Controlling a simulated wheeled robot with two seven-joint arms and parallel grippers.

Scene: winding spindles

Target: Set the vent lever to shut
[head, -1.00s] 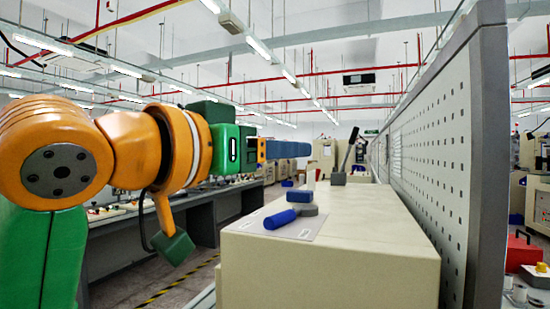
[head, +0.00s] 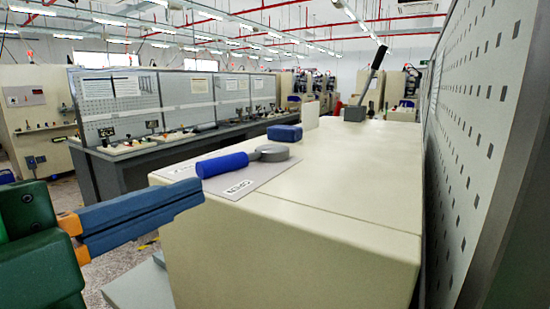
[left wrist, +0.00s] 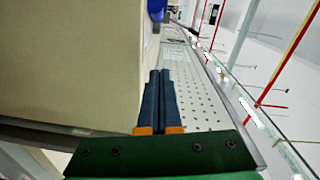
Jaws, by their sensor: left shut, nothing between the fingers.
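The vent lever has a thick blue handle (head: 221,165) and a round grey hub (head: 269,152). It lies on a light grey plate (head: 262,172) on top of the beige cabinet. The handle points from the hub toward the plate's left side, between two small labels; the near one seems to read OPEN, the other is unreadable. My left gripper (head: 198,188) is shut and empty, beside the cabinet's near left edge, just left of and below the handle. Its shut fingers also show in the left wrist view (left wrist: 160,74), with a blue bit at the top edge. My right gripper is out of view.
A blue block (head: 285,132) sits behind the hub. A grey lever with a black grip (head: 372,80) stands farther back on the cabinet (head: 350,200). A perforated panel (head: 470,130) walls the right side. Workbenches (head: 170,148) stand at left across an aisle.

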